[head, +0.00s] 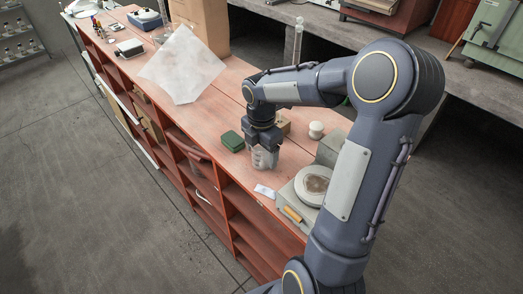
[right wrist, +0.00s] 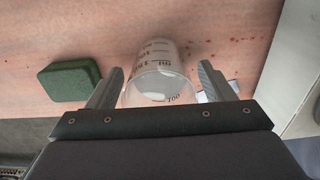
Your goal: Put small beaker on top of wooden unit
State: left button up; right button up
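The small clear beaker (right wrist: 160,75) with dark graduation marks is between the two fingers of my right gripper (right wrist: 160,85) in the right wrist view. In the head view the beaker (head: 264,158) is at the fingertips of my right gripper (head: 263,148), which points down over the wooden unit. The wooden unit (head: 230,85) is long and reddish, with open shelves below. The fingers flank the beaker closely. I cannot tell if they touch it, or if its base rests on the top. My left gripper is not in view.
A green block (head: 232,141) lies left of the beaker. A grey device with a round plate (head: 312,186) and a white card (head: 264,191) are to the right and front. A small white jar (head: 316,130) stands behind. A translucent sheet (head: 183,65) and cardboard box (head: 200,22) are farther back.

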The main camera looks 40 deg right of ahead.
notch_tip(320, 180, up, 12)
jog(key=s+a+f+m+t+y, duration=0.1)
jog(key=s+a+m+t+y, duration=0.1)
jog(key=s+a+m, duration=0.5)
jog(key=s+a+f+m+t+y, duration=0.1)
jog(key=s+a+f+m+t, duration=0.1)
jog(key=s+a+m, duration=0.5)
jog(key=s+m+t, duration=0.1)
jog(key=s+m, duration=0.3)
jog(key=m, duration=0.2)
jog(key=shift+f+m+t+y+p, duration=0.3)
jog(key=shift+m+y+p, duration=0.1)
dwell(0.4)
